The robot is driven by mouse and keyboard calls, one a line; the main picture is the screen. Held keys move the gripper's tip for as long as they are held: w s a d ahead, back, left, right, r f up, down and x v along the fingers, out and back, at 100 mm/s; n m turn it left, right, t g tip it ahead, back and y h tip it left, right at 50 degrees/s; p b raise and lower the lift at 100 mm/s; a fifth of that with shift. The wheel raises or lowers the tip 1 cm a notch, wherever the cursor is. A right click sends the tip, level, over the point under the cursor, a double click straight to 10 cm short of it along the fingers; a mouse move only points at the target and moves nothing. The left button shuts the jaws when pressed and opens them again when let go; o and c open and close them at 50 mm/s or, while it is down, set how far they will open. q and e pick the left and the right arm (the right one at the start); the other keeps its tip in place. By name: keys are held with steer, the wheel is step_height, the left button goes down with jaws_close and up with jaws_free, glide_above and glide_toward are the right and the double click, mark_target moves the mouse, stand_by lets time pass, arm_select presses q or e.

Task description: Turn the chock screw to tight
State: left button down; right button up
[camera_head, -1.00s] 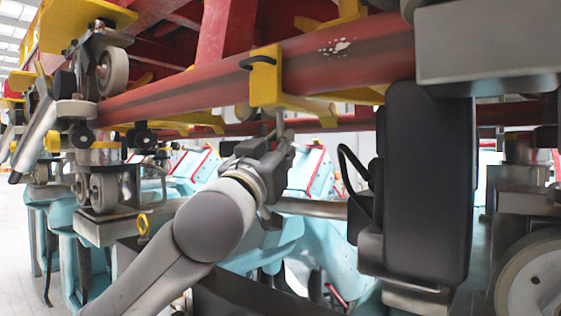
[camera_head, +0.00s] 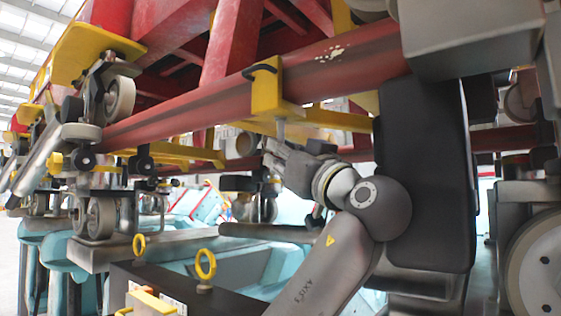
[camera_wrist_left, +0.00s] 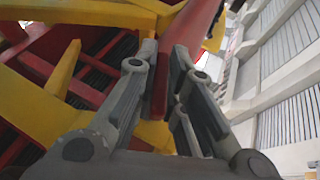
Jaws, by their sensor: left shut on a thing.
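The yellow chock (camera_head: 266,92) is clamped around the long red rail, with a black loop on its upper side. The grey chock screw (camera_head: 281,129) points down from its underside. My left gripper (camera_head: 277,150) is at the screw's lower end, shut on it, with my forearm reaching up from the lower right. The fingers hide the gripped end. In the left wrist view the two finger pairs (camera_wrist_left: 161,75) flank a narrow red strip in front of yellow and red structure; the screw is hard to make out there. My right gripper is not in view.
The red rail (camera_head: 190,101) runs overhead from left to right. Wheel assemblies (camera_head: 101,219) hang at the left. A dark box with yellow rings (camera_head: 205,264) is at the lower front. A large wheel (camera_head: 538,272) is at the right.

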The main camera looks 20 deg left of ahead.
arm_select(q)
steer(key=shift+r+n+g+y+p, duration=0.1)
steer(key=shift+n+g+y+p, duration=0.4)
steer(key=shift+n+g+y, duration=0.85)
steer(key=shift+n+g+y+p, duration=0.45)
steer(key=shift+n+g+y, duration=0.2)
steer(key=shift+g, duration=1.6)
steer(key=c, duration=1.5)
jaws_free()
steer(key=shift+d, duration=0.1)
steer(key=v, duration=0.7)
steer(key=shift+d+f, duration=0.15)
steer(key=shift+f, duration=0.1)
